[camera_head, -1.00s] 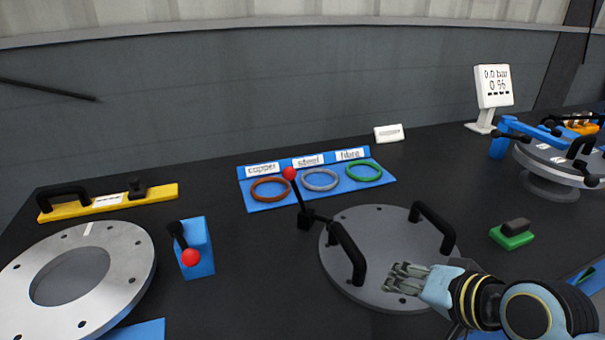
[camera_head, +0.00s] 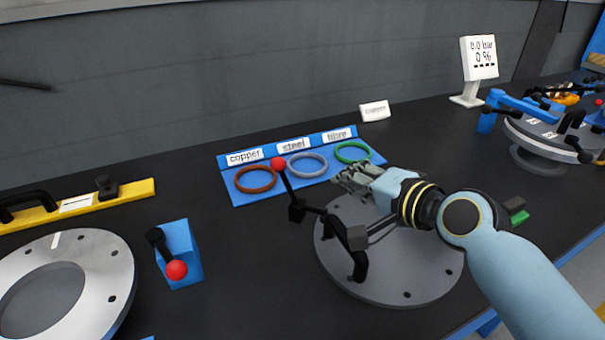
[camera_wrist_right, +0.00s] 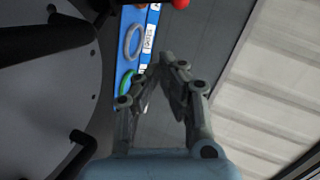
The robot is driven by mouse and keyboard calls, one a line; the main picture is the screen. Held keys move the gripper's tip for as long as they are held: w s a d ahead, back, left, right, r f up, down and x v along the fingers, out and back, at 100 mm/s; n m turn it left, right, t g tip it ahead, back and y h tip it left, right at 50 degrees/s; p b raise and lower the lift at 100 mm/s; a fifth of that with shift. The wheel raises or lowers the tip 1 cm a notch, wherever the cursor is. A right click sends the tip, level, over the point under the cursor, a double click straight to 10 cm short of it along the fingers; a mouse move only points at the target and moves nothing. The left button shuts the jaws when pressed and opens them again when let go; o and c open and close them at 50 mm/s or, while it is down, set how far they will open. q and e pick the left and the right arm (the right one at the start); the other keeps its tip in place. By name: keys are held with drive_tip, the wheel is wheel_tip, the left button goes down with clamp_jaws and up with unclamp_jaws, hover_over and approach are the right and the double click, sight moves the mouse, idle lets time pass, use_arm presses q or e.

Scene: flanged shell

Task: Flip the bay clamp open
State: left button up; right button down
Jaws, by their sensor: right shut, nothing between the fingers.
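A black clamp (camera_head: 297,211) with a raised lever and red ball knob (camera_head: 278,163) stands at the left edge of the round grey lid (camera_head: 400,287). A second lever with a red ball (camera_head: 176,270) sits on a blue block (camera_head: 183,250) further left; I cannot tell from any label which is the bay clamp. My right gripper (camera_head: 350,181) is shut and empty, above the lid's far edge, to the right of the red knob and apart from it. In the wrist view its fingers (camera_wrist_right: 172,75) point toward the ring tray, and a red ball (camera_wrist_right: 180,3) shows at the top edge. My left gripper is out of view.
A blue tray (camera_head: 236,193) with copper, steel and fibre rings lies behind the lid. A black lid handle (camera_head: 358,265) stands beside the clamp. A pale flanged ring (camera_head: 105,262) is at the left. A flanged assembly (camera_head: 540,160) stands at the right.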

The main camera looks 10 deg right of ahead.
drive_tip(key=w+a+f, duration=0.1)
drive_tip(key=w+a, duration=0.1)
drive_tip(key=w, duration=0.1)
drive_tip(key=w+a+f, duration=0.1)
drive_tip(key=w+a, duration=0.1)
drive_tip(key=w+a+f, duration=0.2)
drive_tip(key=w, duration=0.1)
drive_tip(key=shift+w+b, duration=0.3)
drive_tip(key=shift+b, duration=0.05)
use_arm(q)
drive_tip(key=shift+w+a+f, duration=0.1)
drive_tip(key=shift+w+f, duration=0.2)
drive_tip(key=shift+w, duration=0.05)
